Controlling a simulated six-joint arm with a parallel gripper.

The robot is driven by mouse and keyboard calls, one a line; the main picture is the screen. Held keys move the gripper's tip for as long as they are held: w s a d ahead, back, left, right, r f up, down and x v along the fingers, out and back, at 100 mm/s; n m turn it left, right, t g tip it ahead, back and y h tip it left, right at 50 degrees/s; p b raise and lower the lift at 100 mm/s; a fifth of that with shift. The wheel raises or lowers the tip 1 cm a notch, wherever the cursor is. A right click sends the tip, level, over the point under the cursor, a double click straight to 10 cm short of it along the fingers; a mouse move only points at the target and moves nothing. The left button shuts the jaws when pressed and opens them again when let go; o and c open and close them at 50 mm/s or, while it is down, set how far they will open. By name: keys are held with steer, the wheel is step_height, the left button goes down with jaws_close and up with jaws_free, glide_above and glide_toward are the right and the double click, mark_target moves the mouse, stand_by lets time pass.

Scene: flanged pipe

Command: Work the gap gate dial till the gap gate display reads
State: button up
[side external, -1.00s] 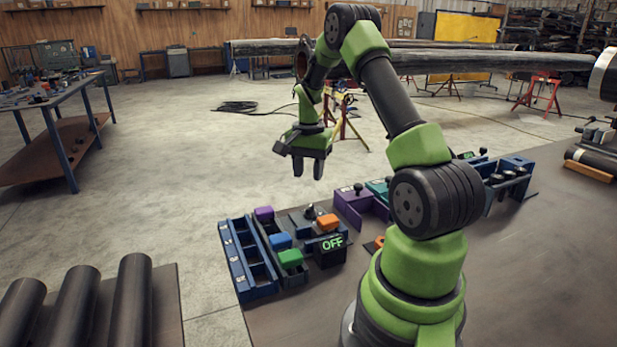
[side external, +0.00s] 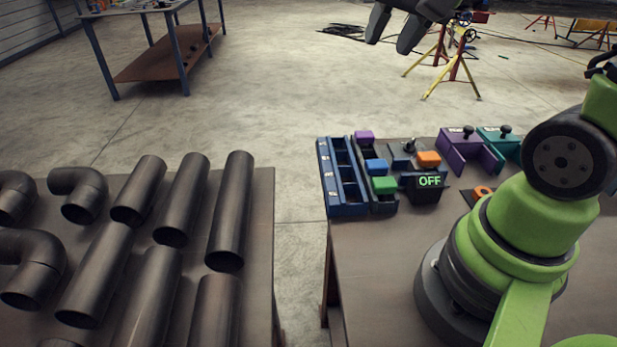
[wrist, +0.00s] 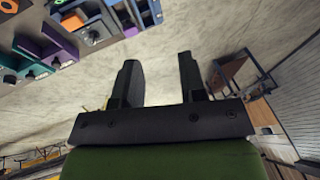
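A small dark box shows a display (side external: 429,181) that reads OFF in green, in the side view. Just behind it, a grey panel carries a dark knob (side external: 409,147), which looks like the dial; no label is legible. In the wrist view a round dial (wrist: 95,35) shows on a dark panel at the upper left. My gripper (side external: 395,30) is at the top edge of the side view, high above and beyond the panels. In the wrist view its two fingers (wrist: 159,78) stand apart with nothing between them.
Purple (side external: 466,148) and teal (side external: 497,146) housings stand to the right. Pipes (side external: 231,210) lie at left.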

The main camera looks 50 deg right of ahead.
steer(key=s+a+r+n+t+y, duration=0.1)
steer(key=s+a+n+t+y, duration=0.1)
steer(key=s+a+n, duration=0.3)
steer(key=s+a, duration=0.3)
steer(key=s, duration=0.1)
steer(key=shift+a+r+n+t, duration=0.2)
steer(key=shift+a+n+t, duration=0.1)
steer(key=shift+a, duration=0.05)
steer(key=shift+s, duration=0.1)
stand_by(0.5)
